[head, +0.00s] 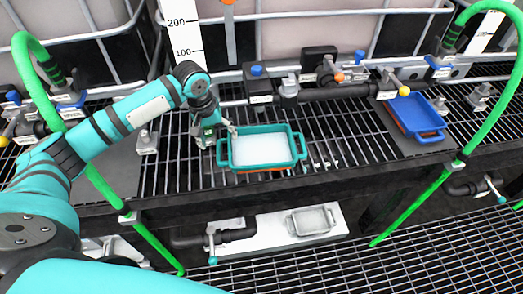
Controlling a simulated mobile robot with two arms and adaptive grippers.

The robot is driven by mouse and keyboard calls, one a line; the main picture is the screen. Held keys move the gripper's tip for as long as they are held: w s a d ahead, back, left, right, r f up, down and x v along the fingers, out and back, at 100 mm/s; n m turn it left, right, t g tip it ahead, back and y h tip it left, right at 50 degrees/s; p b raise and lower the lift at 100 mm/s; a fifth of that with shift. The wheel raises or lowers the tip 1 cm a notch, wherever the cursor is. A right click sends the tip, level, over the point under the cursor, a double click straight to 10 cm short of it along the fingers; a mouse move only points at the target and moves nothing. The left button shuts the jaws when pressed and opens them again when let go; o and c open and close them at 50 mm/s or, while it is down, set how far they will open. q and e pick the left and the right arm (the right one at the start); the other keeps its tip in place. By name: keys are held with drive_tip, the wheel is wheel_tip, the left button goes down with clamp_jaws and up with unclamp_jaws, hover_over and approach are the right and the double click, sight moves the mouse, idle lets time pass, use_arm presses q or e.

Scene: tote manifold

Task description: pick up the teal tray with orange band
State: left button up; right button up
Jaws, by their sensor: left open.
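The teal tray (302,148) with an orange band along its lower edge sits on the black grating in the middle of the head view. It has a handle at each end and a pale inside. My left gripper (212,142) is open at the tray's left end, close to the left handle. I cannot tell whether the fingers touch the handle. My right gripper is not in view.
A blue tray (418,117) with an orange edge lies on a dark mat at the right. Pipes and valves (330,92) run behind the teal tray. Green hoses (100,185) hang at both sides. A grey tray (312,220) lies on a white surface below the grating.

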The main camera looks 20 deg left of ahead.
sight(227, 156)
use_arm(q)
wheel_tip(227, 156, down, 2)
drive_tip(key=shift+d, duration=0.15)
drive_tip(key=f, duration=0.3)
drive_tip(key=shift+w+d+f, duration=0.15)
drive_tip(key=shift+d+f, duration=0.1)
drive_tip(key=shift+f, duration=0.35)
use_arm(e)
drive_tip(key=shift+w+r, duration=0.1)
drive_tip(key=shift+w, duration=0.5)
use_arm(q)
drive_tip(key=c, duration=0.7)
drive_tip(key=shift+w+r, duration=0.1)
clamp_jaws()
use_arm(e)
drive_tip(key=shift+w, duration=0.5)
